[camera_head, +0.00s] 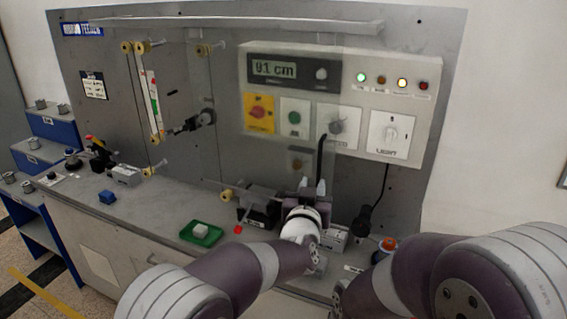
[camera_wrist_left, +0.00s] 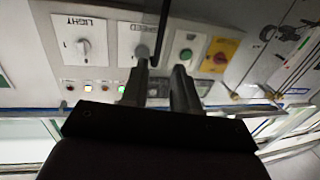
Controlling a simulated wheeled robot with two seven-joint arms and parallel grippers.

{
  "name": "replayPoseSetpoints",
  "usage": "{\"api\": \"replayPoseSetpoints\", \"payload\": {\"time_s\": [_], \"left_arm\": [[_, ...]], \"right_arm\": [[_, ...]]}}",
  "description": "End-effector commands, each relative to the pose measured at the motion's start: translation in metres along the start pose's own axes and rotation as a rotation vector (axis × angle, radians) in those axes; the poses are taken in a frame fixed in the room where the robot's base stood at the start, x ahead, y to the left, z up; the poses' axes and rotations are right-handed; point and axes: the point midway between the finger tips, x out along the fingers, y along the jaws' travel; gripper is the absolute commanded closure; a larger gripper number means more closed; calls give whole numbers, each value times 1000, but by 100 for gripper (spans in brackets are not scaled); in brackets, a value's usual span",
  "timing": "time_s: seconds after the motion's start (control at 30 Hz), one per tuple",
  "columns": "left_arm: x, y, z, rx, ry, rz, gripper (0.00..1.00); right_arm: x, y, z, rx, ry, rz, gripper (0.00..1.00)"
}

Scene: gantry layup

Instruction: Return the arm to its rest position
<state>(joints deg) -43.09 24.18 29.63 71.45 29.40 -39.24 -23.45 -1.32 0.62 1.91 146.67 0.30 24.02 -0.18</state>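My left arm reaches in from the bottom left of the head view, bent at a white joint (camera_head: 300,222). Its gripper (camera_head: 312,187) points up in front of the lower edge of the control panel. In the left wrist view the two fingers of my left gripper (camera_wrist_left: 160,65) stand apart with nothing between them, so it is open. The control panel (camera_head: 346,70) lies beyond the fingers; I cannot tell how near. My right arm (camera_head: 440,270) fills the lower right of the head view, and its gripper is not in view.
A green tray (camera_head: 215,236) with a pale block stands on the worktop left of my left arm. A blue block (camera_head: 107,197) lies farther left. A black cable (camera_head: 380,188) hangs below the panel. An orange-capped item (camera_head: 389,243) stands beside my right arm.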

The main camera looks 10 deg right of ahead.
Motion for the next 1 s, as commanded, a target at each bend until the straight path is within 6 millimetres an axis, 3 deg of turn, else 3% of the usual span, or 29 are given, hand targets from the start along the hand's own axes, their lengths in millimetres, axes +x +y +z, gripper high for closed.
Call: {"api": "replayPoseSetpoints", "payload": {"time_s": [0.07, 0.17, 0.2, 0.27, 0.3, 0.37, 0.4, 0.5, 0.6, 0.7, 0.77, 0.83, 1.0], "left_arm": [[0, 6, 11, -29, -53, 27, 70], [-18, 17, 66, -30, -248, 97, 70], [-37, 19, 95, -24, -374, 131, 70], [-76, -3, 135, -20, -591, 146, 70], [-106, -26, 156, -21, -728, 133, 70], [-153, -62, 178, -31, -909, 97, 70], [-186, -86, 188, -43, -1019, 64, 70], [-272, -139, 201, -86, -1253, -32, 70], [-350, -178, 202, -142, -1420, -130, 70], [-406, -204, 196, -205, -1492, -219, 70], [-422, -219, 190, -252, -1471, -281, 70], [-421, -232, 183, -286, -1436, -326, 70], [-422, -237, 184, -301, -1433, -342, 70]], "right_arm": [[0, 0, 0, 0, 0, 0, 57], [0, 0, 0, 0, 0, 0, 57], [0, 0, 0, 0, 0, 0, 57], [0, 0, 0, 0, 0, 0, 57], [0, 0, 0, 0, 0, 0, 57], [0, 0, 0, 0, 0, 0, 57], [0, 0, 0, 0, 0, 0, 57], [0, 0, 0, 0, 0, 0, 57], [0, 0, 0, 0, 0, 0, 57], [0, 0, 0, 0, 0, 0, 57], [0, 0, 0, 0, 0, 0, 57], [0, 0, 0, 0, 0, 0, 57], [0, 0, 0, 0, 0, 0, 57]]}}
